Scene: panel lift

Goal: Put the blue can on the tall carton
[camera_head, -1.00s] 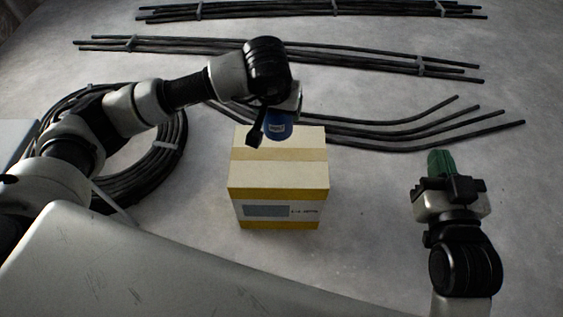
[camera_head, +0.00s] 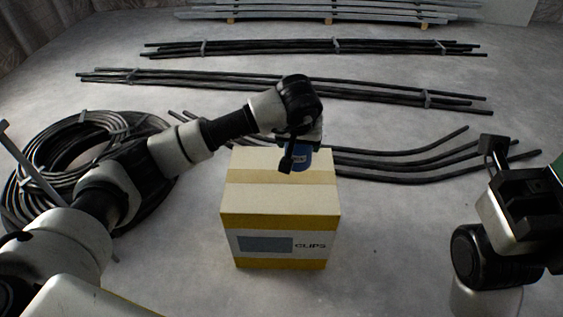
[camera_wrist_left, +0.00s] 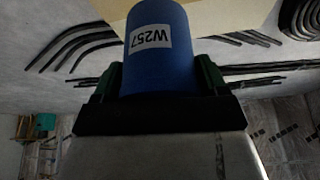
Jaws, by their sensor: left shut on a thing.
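The blue can (camera_head: 302,160) shows partly below my left gripper (camera_head: 298,147) in the head view. In the left wrist view the blue can (camera_wrist_left: 158,65) carries a white label reading W257 and sits between the green fingers, which are shut on it. The carton (camera_head: 280,198), tan with yellow bands and a label reading CLIPS, stands upright on the floor. The can appears over the far right part of its top; whether it touches cannot be told. My right gripper (camera_head: 540,185) is at the right edge, partly cut off, with its jaw opening unclear.
A black cable coil (camera_head: 60,160) lies at the left. Bundles of dark rods (camera_head: 300,87) lie behind the carton, and bent rods (camera_head: 400,165) lie to its right. Grey metal lengths (camera_head: 330,12) rest at the back. The floor between carton and right gripper is clear.

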